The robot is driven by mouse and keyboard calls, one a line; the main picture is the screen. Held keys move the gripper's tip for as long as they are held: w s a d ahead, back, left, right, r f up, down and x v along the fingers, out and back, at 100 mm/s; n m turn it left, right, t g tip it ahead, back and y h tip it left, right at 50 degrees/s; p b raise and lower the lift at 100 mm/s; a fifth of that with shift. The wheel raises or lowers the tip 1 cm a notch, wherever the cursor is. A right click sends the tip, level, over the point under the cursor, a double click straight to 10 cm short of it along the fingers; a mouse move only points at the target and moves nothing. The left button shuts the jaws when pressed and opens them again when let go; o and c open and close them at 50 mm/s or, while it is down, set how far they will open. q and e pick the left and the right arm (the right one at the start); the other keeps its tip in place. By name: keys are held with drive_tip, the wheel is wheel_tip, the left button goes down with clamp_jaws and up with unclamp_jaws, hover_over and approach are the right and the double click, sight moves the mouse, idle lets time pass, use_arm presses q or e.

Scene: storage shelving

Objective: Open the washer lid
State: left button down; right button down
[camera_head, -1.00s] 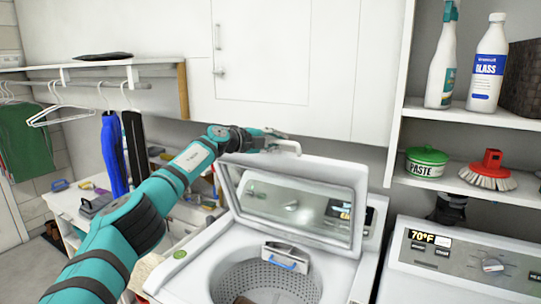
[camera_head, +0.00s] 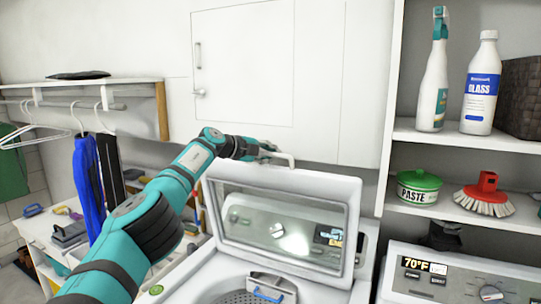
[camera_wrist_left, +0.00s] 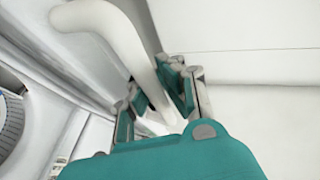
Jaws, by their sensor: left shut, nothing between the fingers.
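The white washer lid (camera_head: 345,190) with its glass panel stands raised, close to upright, above the top-loading washer (camera_head: 185,285) in the head view. A pale curved handle (camera_head: 287,157) sits at the lid's top edge, and it also shows in the left wrist view (camera_wrist_left: 140,45). My left gripper (camera_head: 268,150) is at that handle, with its arm reaching past the lid's left side. Contact with the handle is unclear. My right gripper is not in view.
White cabinets (camera_head: 320,80) stand right behind the lid. Shelves at right hold a spray bottle (camera_head: 433,85), a glass cleaner bottle (camera_head: 481,85), a paste tin (camera_head: 418,189) and a red brush (camera_head: 485,195). A second appliance (camera_head: 420,265) stands at right.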

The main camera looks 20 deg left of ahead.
use_arm(q)
drive_tip(key=c, duration=2)
unclamp_jaws()
drive_tip(key=shift+r, duration=0.3)
drive_tip(key=o, duration=0.4)
drive_tip(key=shift+s, duration=0.35)
drive_tip(key=shift+w, duration=0.1)
drive_tip(key=shift+a, duration=0.15)
drive_tip(key=shift+v, duration=0.9)
drive_tip(key=v, duration=1)
drive_tip(key=shift+s, duration=0.2)
